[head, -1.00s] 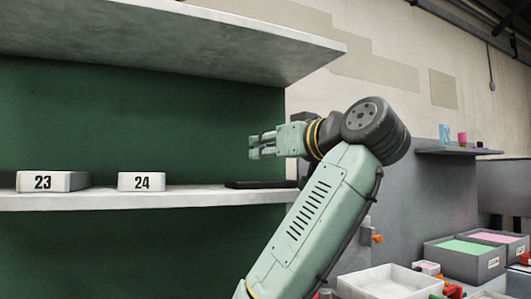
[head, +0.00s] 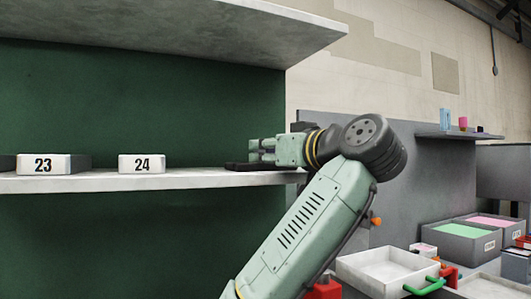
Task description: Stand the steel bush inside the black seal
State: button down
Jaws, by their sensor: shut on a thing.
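My gripper (head: 262,150) is in the head view, level and pointing left, low over the right end of the pale shelf. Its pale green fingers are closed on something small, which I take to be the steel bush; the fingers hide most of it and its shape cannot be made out. A flat black piece (head: 236,167) lies on the shelf right below the fingers, partly covered by them. I cannot tell whether it is the black seal or a holder for it, nor whether the held thing touches it.
An upper shelf (head: 180,30) hangs above my gripper. A white tray (head: 388,270) and grey bins (head: 462,240) are at lower right. Shelf between 24 and the black piece is clear.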

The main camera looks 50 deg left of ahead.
jog(key=shift+s+f, duration=0.1)
jog(key=shift+f, duration=0.25)
